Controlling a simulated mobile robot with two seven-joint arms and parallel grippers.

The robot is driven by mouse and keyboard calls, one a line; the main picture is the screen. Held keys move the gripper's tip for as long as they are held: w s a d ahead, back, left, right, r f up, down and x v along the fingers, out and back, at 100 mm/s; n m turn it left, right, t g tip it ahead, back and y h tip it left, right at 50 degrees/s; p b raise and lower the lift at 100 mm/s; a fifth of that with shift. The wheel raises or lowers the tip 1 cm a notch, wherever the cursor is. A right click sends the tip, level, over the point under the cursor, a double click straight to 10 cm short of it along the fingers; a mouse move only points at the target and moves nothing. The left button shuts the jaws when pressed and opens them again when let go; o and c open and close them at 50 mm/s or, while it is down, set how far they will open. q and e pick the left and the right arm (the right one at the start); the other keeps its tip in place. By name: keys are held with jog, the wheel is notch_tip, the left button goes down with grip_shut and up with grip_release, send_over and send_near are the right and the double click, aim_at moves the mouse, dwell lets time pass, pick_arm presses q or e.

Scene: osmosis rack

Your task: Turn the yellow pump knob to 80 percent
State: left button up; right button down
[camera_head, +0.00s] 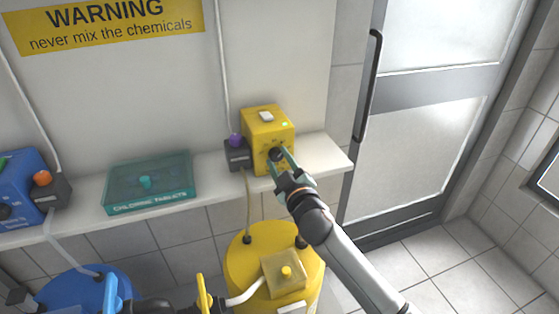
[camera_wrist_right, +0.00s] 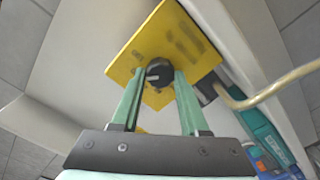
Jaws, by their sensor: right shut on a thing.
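The yellow pump (camera_head: 266,138) stands on the white shelf, with a white switch and a small green light on its top. Its dark round knob (camera_head: 277,154) is on the front face, and it also shows in the right wrist view (camera_wrist_right: 159,72). My right gripper (camera_head: 283,160) reaches up from the lower right, its green fingers on either side of the knob and shut on it. In the right wrist view my gripper (camera_wrist_right: 160,82) has the knob between its fingertips. The scale around the knob is too blurred to read. My left gripper cannot be made out.
The white shelf (camera_head: 327,152) also holds a teal chlorine tablets box (camera_head: 150,181) and a blue pump (camera_head: 20,185). A dark block with a purple knob (camera_head: 236,141) adjoins the yellow pump. Below are a yellow tank (camera_head: 243,262) and a blue tank (camera_head: 72,291). A glass door is at right.

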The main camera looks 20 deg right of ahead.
jog(key=shift+c, duration=2.1)
grip_release()
jog(key=s+b, duration=0.1)
jog(key=s, duration=1.1)
jog(key=shift+s+d, duration=0.25)
jog(key=s+f+m+g, duration=0.2)
jog(key=s+f+g, duration=0.1)
jog(key=s+f, duration=0.4)
jog(key=s+a+f+m+g+y, duration=0.1)
jog(key=s+f+m+g, duration=0.1)
jog(key=s+f, duration=0.5)
jog(key=s+f+m+g, duration=0.2)
jog(key=s+f, duration=0.5)
jog(key=f, duration=0.9)
jog(key=shift+a+g+y, duration=0.4)
jog(key=shift+g, duration=0.4)
